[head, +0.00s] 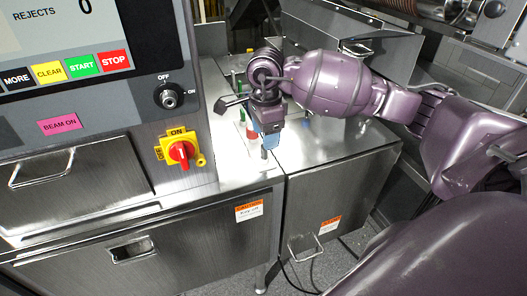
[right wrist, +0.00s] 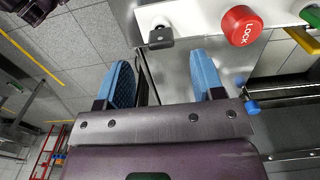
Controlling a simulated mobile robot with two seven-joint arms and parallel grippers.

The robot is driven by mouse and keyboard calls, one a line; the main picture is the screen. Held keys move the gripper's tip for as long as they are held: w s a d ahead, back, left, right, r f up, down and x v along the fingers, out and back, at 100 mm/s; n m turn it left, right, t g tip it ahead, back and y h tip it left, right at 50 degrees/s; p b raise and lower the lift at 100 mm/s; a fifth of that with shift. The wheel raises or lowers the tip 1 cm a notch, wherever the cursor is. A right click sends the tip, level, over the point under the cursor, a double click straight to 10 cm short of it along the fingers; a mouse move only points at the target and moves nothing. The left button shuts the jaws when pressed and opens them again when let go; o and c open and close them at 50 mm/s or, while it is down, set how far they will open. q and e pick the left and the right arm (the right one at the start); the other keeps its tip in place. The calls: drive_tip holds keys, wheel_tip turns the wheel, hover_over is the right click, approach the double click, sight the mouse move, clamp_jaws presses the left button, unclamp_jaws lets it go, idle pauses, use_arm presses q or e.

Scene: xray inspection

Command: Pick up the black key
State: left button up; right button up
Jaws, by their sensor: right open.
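The black key (right wrist: 160,37), with a dark square head, is on a white strip (right wrist: 195,14) at the top of the right wrist view. It lies beyond the fingertips, roughly in line with the gap between them, and is apart from both. My right gripper (right wrist: 163,78) is open and empty, its two blue fingers spread. In the head view, the right gripper (head: 268,139) points down above the steel counter. I cannot make out the black key in the head view. My left gripper is not in view.
A red LOCK piece (right wrist: 241,26) stands beside the key, with a blue item (right wrist: 252,107) near the right finger. Green (right wrist: 312,15) and yellow (right wrist: 303,40) items are farther right. The control cabinet (head: 100,135) with a red-yellow switch (head: 180,152) stands left of the gripper.

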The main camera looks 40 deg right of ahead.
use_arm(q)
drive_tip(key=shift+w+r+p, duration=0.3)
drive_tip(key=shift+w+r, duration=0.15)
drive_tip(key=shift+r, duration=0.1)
use_arm(e)
drive_tip(key=shift+w+a+f, duration=0.1)
drive_tip(key=shift+w+f, duration=0.05)
drive_tip(key=shift+f, duration=2.75)
drive_tip(key=c, duration=1)
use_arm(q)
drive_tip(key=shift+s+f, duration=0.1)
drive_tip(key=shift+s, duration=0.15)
use_arm(e)
drive_tip(key=shift+r, duration=0.45)
drive_tip(key=r, duration=0.2)
drive_tip(key=shift+s+a+r, duration=0.1)
drive_tip(key=shift+s+r, duration=0.2)
drive_tip(key=shift+s, duration=0.1)
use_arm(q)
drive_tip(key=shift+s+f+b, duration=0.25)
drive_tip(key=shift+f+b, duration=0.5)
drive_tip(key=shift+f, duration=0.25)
use_arm(e)
drive_tip(key=s+a, duration=0.4)
drive_tip(key=s, duration=1.2)
drive_tip(key=shift+s, duration=0.4)
